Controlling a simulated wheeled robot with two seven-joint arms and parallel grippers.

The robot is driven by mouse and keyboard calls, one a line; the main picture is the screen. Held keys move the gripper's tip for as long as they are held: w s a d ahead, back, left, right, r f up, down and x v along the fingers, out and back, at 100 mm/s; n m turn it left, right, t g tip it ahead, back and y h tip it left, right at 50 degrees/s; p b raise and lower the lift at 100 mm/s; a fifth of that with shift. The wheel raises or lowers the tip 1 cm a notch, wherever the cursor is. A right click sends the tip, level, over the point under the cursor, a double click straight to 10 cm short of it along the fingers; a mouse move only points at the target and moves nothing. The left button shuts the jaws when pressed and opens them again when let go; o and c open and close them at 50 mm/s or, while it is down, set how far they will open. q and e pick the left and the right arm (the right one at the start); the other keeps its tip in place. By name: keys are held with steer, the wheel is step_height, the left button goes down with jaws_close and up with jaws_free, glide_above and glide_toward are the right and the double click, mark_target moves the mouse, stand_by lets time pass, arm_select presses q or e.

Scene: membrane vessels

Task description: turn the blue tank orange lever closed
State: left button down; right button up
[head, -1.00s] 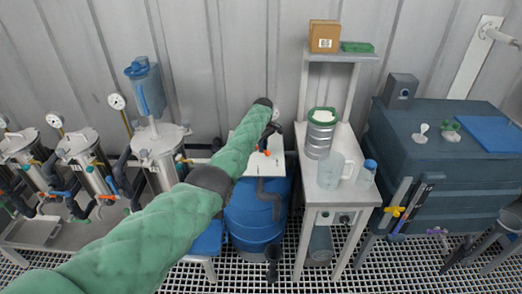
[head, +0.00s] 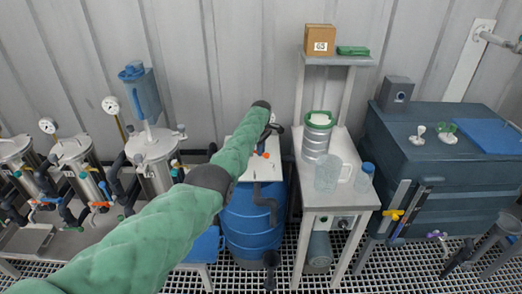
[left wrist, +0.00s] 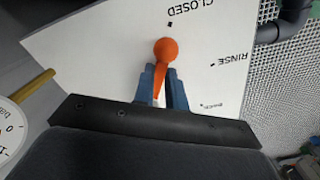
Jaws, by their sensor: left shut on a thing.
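The blue tank (head: 248,222) stands in the middle of the head view with a white panel (head: 266,172) on top. The small orange lever (head: 265,155) shows on that panel, partly hidden by my left arm. In the left wrist view, the orange lever (left wrist: 166,52) has a ball end and stands between the blue fingers of my left gripper (left wrist: 163,80), which is shut on it. The lever's ball end points almost at the dot by the word CLOSED. The RINSE mark is off to the right. My right gripper is in neither view.
Steel vessels (head: 154,160) with gauges stand to the left. A white stand (head: 313,195) with a steel container and clear jug is right of the tank. A dark blue-grey tank (head: 455,155) stands further right. A gauge (left wrist: 12,128) shows beside the panel.

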arm_select(q)
steer(key=c, duration=1.4)
jaws_free()
steer(key=shift+w, duration=0.1)
steer(key=shift+c, duration=0.2)
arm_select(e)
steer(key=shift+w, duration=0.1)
arm_select(q)
steer(key=shift+r, duration=0.6)
step_height(320, 180, up, 6)
steer(key=shift+f+b, duration=0.15)
steer(key=shift+b, duration=0.6)
steer(key=shift+r, duration=0.45)
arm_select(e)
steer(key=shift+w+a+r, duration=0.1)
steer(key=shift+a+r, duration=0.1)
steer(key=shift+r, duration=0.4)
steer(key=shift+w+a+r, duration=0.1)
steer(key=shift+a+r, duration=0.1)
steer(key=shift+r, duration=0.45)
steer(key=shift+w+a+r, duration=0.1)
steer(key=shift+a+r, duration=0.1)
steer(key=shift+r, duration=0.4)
